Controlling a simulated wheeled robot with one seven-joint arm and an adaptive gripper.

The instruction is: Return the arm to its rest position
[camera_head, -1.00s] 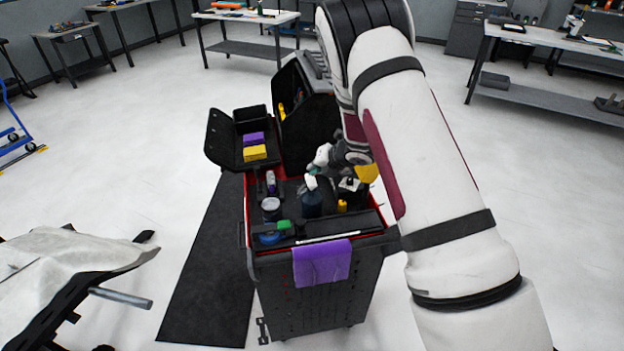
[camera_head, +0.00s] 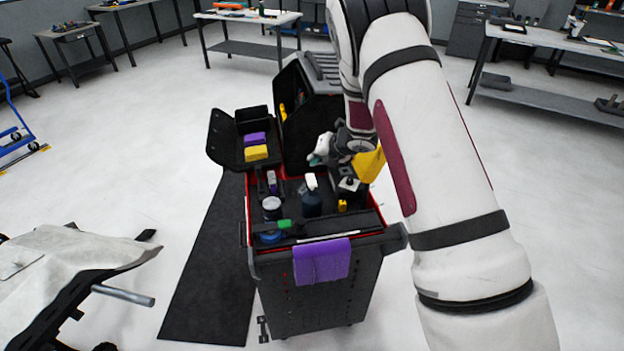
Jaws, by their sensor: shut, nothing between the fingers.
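My arm reaches in from the right side of the head view and bends down over the tool cart. My gripper (camera_head: 318,158) hangs above the right part of the cart's open top, with its fingers pointing left. It is shut and holds nothing. It is above and apart from a dark spray bottle (camera_head: 311,199) with a white nozzle, which stands upright in the cart. A yellow piece (camera_head: 369,165) shows beside the wrist; I cannot tell whether it is attached to my arm.
The black cart (camera_head: 315,290) has a purple cloth (camera_head: 321,261) over its front edge. A side tray (camera_head: 226,151) holds yellow and purple blocks. A cloth-covered stand (camera_head: 70,262) is at the lower left. Workbenches (camera_head: 555,40) line the back. Floor right of my arm is clear.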

